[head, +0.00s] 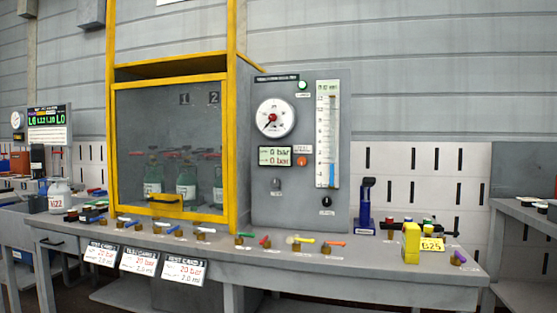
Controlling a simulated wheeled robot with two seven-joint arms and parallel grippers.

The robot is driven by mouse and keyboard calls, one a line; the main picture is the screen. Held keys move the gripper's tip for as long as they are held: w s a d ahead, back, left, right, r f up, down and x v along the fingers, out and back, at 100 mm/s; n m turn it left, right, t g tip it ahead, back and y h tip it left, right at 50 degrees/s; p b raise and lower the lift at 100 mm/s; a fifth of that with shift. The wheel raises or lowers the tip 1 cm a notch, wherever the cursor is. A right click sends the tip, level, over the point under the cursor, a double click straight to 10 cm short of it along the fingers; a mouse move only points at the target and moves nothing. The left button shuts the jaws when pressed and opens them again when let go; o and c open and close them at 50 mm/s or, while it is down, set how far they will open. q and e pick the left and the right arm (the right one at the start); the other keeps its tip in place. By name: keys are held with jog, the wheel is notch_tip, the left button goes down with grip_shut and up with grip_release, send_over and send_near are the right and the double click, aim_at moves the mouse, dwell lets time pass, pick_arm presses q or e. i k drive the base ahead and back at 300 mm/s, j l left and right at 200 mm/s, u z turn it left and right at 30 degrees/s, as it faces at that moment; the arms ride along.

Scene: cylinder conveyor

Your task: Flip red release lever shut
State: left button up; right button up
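A small red lever (264,241) sits on a brass valve near the front of the grey bench, below the gauge panel (330,215). It is short and appears slanted, but it is too small to tell whether it is open or shut. Neither of my grippers shows in the head view.
A yellow-framed cabinet (232,150) with a closed front stands behind the levers, holding several bottles. A yellow block (411,243), a blue stand (365,205) and a purple lever (458,256) are at the right.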

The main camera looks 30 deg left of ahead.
aim_at(266, 238)
jog(key=i+j, duration=0.1)
jog(key=j, duration=0.75)
jog(key=i+j, duration=0.1)
jog(key=j, duration=0.7)
jog(key=z, duration=0.05)
